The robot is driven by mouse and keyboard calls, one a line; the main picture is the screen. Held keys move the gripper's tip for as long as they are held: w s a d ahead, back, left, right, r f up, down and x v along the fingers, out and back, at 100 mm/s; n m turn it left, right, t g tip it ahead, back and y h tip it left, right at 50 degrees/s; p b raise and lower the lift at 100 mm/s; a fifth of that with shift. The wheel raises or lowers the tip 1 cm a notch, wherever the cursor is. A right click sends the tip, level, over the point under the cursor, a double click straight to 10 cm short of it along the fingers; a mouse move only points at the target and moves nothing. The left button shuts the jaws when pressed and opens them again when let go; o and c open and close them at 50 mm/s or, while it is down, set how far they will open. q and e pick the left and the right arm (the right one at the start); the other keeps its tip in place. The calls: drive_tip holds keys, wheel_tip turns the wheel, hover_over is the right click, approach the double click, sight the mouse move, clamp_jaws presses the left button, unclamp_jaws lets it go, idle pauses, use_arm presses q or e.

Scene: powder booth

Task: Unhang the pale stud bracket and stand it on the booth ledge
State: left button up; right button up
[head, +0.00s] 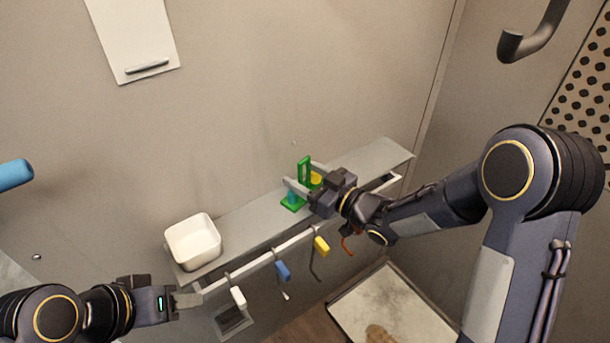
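The pale bracket (238,297), a small white block on a grey hook, hangs from the rail (262,260) along the ledge's front, leftmost of the hung pieces. The ledge (250,219) is a grey shelf on the wall. My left gripper (200,299) is just left of the pale bracket and appears apart from it; its finger gap is not clear. My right gripper (297,172) is over the ledge with its fingers spread. A green upright piece (304,172) with blue and yellow parts stands there, close to the fingers and partly hidden by the gripper.
A white square bin (193,241) stands on the ledge's left end. Blue (283,271), yellow (321,246) and orange-red (347,246) pieces hang further right on the rail. The ledge is bare between bin and green piece, and at its right end (385,154).

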drive_tip(key=shift+f, duration=0.1)
drive_tip(key=shift+s+d, duration=0.2)
drive_tip(key=shift+d, duration=0.05)
drive_tip(key=s+d+r+m+h, duration=0.2)
drive_tip(key=s+d+m+h, duration=0.15)
drive_tip(key=d, duration=0.35)
drive_tip(key=s+d+r+m+t+h, duration=0.1)
drive_tip(key=s+d+m+h, duration=0.1)
drive_tip(key=d+h, duration=0.35)
drive_tip(key=s+d+r+m+h, duration=0.2)
drive_tip(key=d, duration=0.7)
drive_tip(key=s+f+m+g+p, duration=0.1)
drive_tip(key=s+m+g, duration=0.3)
drive_tip(key=s, duration=1.8)
drive_tip(key=a+g+p, duration=0.1)
drive_tip(key=g, duration=0.1)
drive_tip(key=shift+f+g+y, duration=0.4)
